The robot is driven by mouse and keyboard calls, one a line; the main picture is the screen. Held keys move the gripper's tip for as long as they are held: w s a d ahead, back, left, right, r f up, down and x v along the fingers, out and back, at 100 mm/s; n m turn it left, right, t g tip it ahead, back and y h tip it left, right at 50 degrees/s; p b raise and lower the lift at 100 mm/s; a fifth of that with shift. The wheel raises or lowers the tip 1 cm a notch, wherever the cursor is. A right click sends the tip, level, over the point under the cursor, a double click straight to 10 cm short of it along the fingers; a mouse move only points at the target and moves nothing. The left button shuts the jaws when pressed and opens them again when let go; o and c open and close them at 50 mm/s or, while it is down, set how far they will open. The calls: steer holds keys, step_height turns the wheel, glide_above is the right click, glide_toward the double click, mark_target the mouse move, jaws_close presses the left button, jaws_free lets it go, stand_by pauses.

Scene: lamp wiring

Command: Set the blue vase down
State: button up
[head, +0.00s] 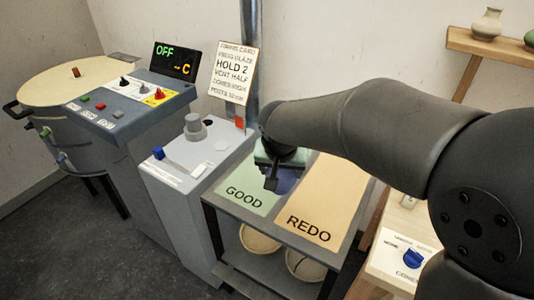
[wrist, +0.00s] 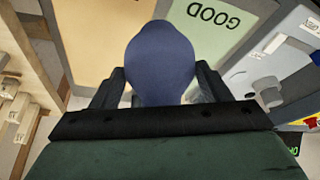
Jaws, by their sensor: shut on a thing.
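The blue vase (wrist: 160,65) fills the middle of the wrist view, between the two fingers of my gripper (wrist: 161,88). My gripper is shut on it. In the head view my gripper (head: 278,172) hides most of the vase; a dark blue part (head: 287,182) shows below it, in front of the green GOOD panel (head: 244,196). The tan REDO panel (head: 325,205) lies just right of it. I cannot tell whether the vase touches the surface. In the wrist view the vase covers the border between the GOOD panel (wrist: 215,22) and the tan panel (wrist: 95,40).
Two bowls (head: 260,240) sit on the shelf under the panels. Left are a grey box with a knob (head: 195,128), a control panel (head: 125,100) and a round kiln (head: 60,85). A wooden stand with a blue knob (head: 413,258) is at right. An instruction card (head: 233,70) stands behind.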

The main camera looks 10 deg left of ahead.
steer(key=shift+w+a+f+p, duration=0.75)
steer(key=shift+w+a+f, duration=1.05)
steer(key=shift+f, duration=0.35)
steer(key=shift+w+a+f+p, duration=0.7)
steer(key=shift+w+a+f, duration=0.95)
steer(key=shift+a+f, duration=0.35)
steer(key=shift+w+a+f+p, duration=0.75)
steer(key=shift+w+a+f, duration=1)
steer(key=shift+f, duration=0.5)
steer(key=shift+f+b, duration=0.2)
steer(key=shift+b, duration=0.1)
steer(key=o, duration=1.2)
steer(key=shift+s, duration=0.1)
steer(key=shift+o, duration=0.3)
steer(key=shift+r, duration=0.15)
